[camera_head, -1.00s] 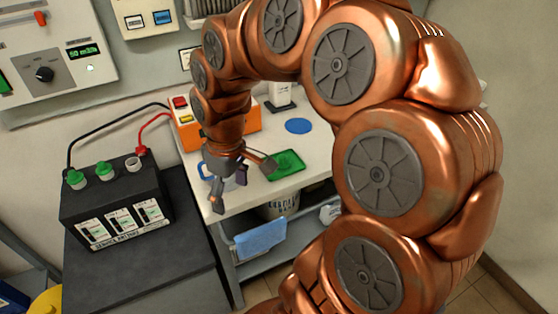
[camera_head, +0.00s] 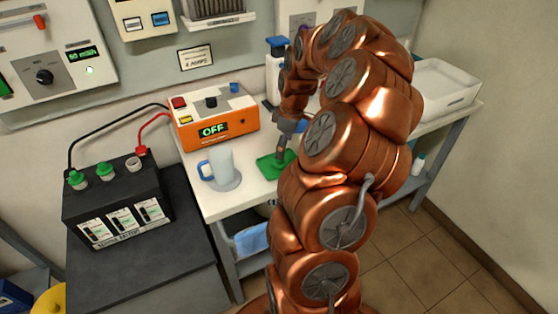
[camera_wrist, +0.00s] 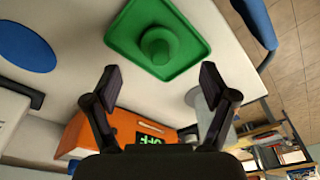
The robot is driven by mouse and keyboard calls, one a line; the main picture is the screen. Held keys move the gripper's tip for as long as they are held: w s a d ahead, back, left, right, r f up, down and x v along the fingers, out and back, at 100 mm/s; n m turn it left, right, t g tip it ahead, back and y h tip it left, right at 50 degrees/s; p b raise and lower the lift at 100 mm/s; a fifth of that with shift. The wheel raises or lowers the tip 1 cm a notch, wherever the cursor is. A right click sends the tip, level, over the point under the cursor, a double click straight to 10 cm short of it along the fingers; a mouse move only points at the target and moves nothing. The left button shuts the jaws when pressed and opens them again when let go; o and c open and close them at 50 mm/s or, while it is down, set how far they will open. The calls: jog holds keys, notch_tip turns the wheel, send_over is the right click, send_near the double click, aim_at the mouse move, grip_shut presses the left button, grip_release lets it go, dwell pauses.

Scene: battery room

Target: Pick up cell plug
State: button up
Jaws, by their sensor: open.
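A green cell plug (camera_wrist: 158,47) sits in a small green tray (camera_wrist: 116,38) on the white bench in the wrist view. The green tray (camera_head: 266,172) also shows in the head view, where my gripper (camera_head: 283,155) is over it and I cannot make out the plug. My gripper (camera_wrist: 160,85) is open and empty in the wrist view, its fingers apart on either side below the plug in the picture. A black battery (camera_head: 118,205) has green plugs on two cells. Its third cell (camera_head: 133,163) shows a pale opening without a green plug.
A clear jug with a blue handle (camera_head: 221,168) stands left of the tray. An orange charger (camera_head: 215,123) reading OFF is behind it, with cables to the battery. A white basin (camera_head: 445,88) is at the bench's right end. A blue disc (camera_wrist: 27,47) lies beside the tray.

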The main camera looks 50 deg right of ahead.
jog(key=shift+w+a+f+p, duration=0.2)
jog(key=shift+f+p, duration=0.4)
jog(key=shift+f, duration=0.4)
jog(key=shift+w+a+f+p, duration=0.1)
jog(key=shift+w+f+p, duration=0.15)
jog(key=shift+f+p, duration=0.5)
jog(key=shift+w+f, duration=0.15)
jog(key=shift+f, duration=0.8)
jog(key=c, duration=0.9)
